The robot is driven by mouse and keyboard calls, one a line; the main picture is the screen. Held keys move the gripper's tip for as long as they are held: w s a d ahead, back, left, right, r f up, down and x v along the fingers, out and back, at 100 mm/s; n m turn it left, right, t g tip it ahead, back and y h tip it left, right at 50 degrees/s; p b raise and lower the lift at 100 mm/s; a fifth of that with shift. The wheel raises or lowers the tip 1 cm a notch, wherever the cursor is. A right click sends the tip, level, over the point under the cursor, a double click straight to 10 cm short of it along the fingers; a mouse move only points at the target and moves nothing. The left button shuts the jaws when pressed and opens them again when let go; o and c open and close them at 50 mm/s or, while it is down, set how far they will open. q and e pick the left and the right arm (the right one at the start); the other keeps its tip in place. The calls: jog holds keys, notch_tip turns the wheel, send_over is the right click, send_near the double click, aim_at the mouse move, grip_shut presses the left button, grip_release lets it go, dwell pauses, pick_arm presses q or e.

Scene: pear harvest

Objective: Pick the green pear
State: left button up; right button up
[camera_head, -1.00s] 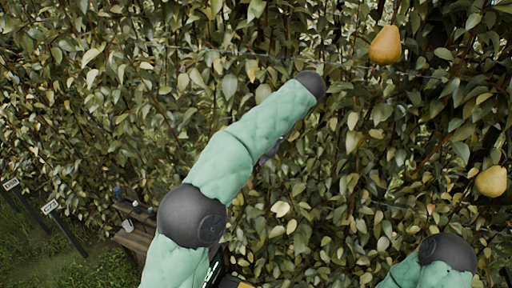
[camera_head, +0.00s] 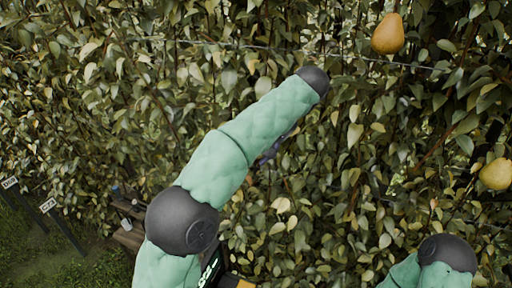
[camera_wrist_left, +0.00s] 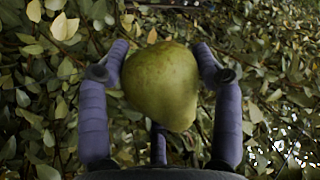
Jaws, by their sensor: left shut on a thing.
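A green pear (camera_wrist_left: 160,85) sits between the fingers of my left gripper (camera_wrist_left: 160,78) in the left wrist view. The purple fingers touch it on both sides, and the gripper is shut on it. In the head view my left arm comes in from the lower left in front of the hedge. Its gripper is mostly hidden behind the arm there, and the green pear is not visible. Part of my right arm shows at the lower right of the head view, with its gripper out of view.
Two yellow-orange pears hang in the foliage, an upper one (camera_head: 388,34) and a lower one (camera_head: 496,174). A wire (camera_head: 400,64) runs across the dense leaves. A wooden bench-like object (camera_head: 128,238) and small signs (camera_head: 46,205) stand at the lower left.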

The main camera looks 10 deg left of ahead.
pick_arm(q)
jog(key=shift+s+d+f+b, duration=0.1)
jog(key=shift+s+d+b, duration=0.05)
jog(key=shift+s+b, duration=0.45)
jog(key=shift+s+d+f+b, duration=0.1)
jog(key=shift+s+b, duration=0.25)
jog(key=shift+s, duration=0.35)
jog(key=shift+s+d+f+t+b, duration=0.1)
jog(key=shift+s+f+t+b, duration=0.15)
jog(key=shift+b, duration=0.65)
jog(key=s+d+n+t+y+b, duration=0.1)
jog(key=s+t+b, duration=0.7)
jog(key=b, duration=1.2)
jog(key=shift+s+d+r+n+y+b, duration=0.15)
jog(key=shift+d+r+n+y+b, duration=0.15)
jog(key=shift+n+y, duration=0.65)
